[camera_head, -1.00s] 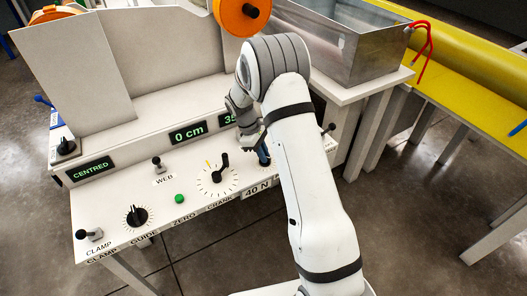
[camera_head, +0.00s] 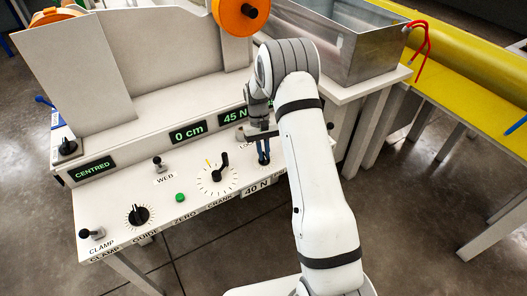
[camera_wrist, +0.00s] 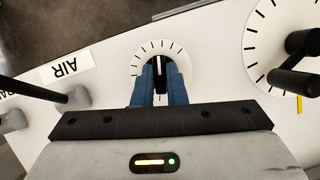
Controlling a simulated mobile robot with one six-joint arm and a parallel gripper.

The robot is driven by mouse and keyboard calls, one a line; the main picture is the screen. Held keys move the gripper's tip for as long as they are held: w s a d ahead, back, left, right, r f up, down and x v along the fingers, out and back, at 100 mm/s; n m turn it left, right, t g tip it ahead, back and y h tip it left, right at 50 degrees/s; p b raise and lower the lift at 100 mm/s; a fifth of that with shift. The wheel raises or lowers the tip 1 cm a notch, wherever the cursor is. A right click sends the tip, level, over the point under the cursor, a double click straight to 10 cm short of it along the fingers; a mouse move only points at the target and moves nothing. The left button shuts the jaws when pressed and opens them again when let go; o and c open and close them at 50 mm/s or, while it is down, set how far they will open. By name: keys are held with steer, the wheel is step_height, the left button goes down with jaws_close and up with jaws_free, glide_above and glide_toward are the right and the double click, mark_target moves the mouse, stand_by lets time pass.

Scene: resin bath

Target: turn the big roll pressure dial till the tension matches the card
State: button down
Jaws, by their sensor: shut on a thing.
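The big black pressure dial (camera_wrist: 158,62) sits in a ring of tick marks in the wrist view. My gripper (camera_wrist: 159,78) is shut on it, with a blue finger on each side of its knob. In the head view my gripper (camera_head: 263,160) points down at the panel and mostly hides the dial. The tension display (camera_head: 233,116) reads 45 N, its right end cut by my arm. The card (camera_head: 257,187) on the panel's front edge reads 40 N.
The crank (camera_head: 217,173) stands just left of my gripper, with a green zero button (camera_head: 180,197), the guide knob (camera_head: 138,215) and clamp lever (camera_head: 91,234) farther left. The web lever (camera_head: 157,162) is behind. An AIR label and lever (camera_wrist: 70,97) lie close by.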

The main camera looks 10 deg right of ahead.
steer(key=shift+d+m, duration=0.15)
steer(key=shift+m, duration=0.45)
steer(key=shift+y, duration=0.3)
steer(key=c, duration=1.5)
jaws_free()
steer(key=shift+o, duration=0.2)
steer(key=v, duration=0.7)
steer(key=shift+w+r, duration=0.2)
steer(key=shift+r, duration=0.2)
